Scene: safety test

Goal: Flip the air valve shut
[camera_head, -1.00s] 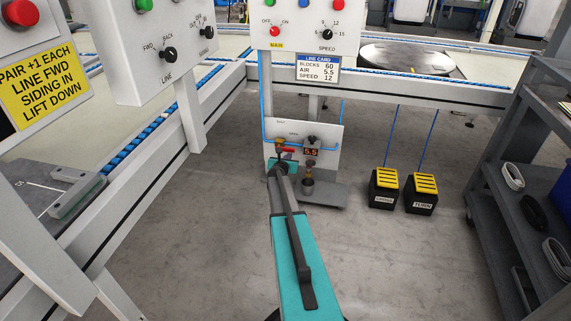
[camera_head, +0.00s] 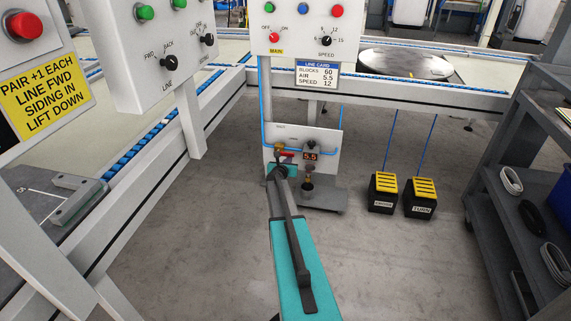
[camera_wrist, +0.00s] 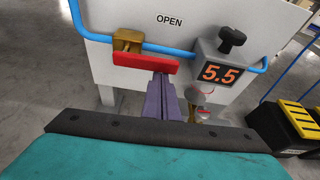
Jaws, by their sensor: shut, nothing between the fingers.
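The air valve has a brass body (camera_wrist: 127,40) on a blue air pipe, with a flat red handle (camera_wrist: 145,63). The handle lies roughly along the pipe and points right, below the word OPEN on the white panel. In the head view the red handle (camera_head: 287,154) is small and partly behind my gripper. My gripper (camera_wrist: 162,78) is shut and empty. Its fingertips are just below the handle's right part in the wrist view; I cannot tell whether they touch it.
A regulator with a black knob and a display reading 5.5 (camera_wrist: 222,73) sits right of the handle. Two yellow-topped pedals (camera_head: 402,194) stand on the floor to the right, near a grey shelf cart (camera_head: 500,215). A control box (camera_head: 300,28) hangs above. Floor between is clear.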

